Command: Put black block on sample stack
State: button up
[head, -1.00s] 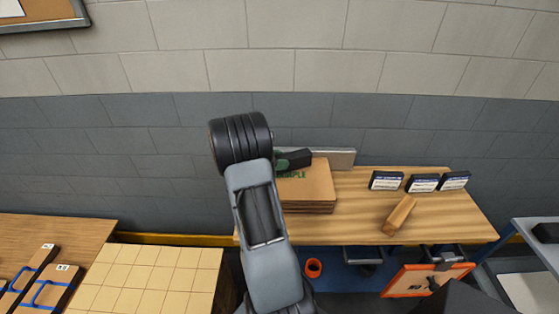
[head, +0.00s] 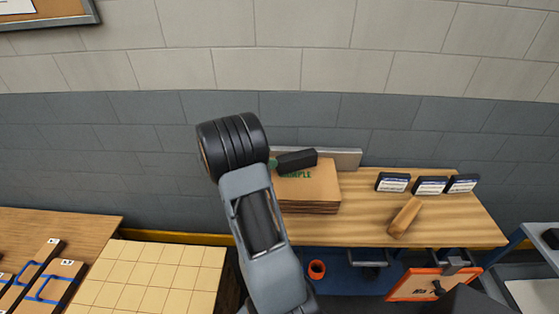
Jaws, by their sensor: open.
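The sample stack (head: 310,196) is a pile of brown sheets with green lettering on top, at the left end of the wooden bench. The black block (head: 298,159) lies slightly slanted over the back of the stack's top, apparently resting on it. My gripper (head: 272,163) is mostly hidden behind my arm's thick black wrist. Only a small dark green part of it shows at the block's left end. It is open; whether it still touches the block cannot be told.
The bench (head: 365,225) also holds several dark labelled boxes (head: 430,185) and a wooden piece (head: 404,217). A metal plate (head: 345,157) stands behind the stack. A tiled tan surface (head: 150,280) is at lower left, an orange-framed board (head: 420,283) at lower right.

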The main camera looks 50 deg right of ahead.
jog(key=s+a+r+m+t+y, duration=0.1)
jog(key=s+a+m+t+y, duration=0.1)
jog(key=a, duration=0.9)
jog(key=s+a+r+m+t+y, duration=0.2)
jog(key=a+m+t+y, duration=0.3)
jog(key=a, duration=0.6)
jog(key=s+a+r+m+t+y, duration=0.2)
jog(key=s+a+m+t+y, duration=0.2)
jog(key=a, duration=0.7)
jog(key=shift+s+a+r+m+t, duration=0.15)
jog(key=shift+a+r+m+t, duration=0.1)
jog(key=shift+a+m+t, duration=0.1)
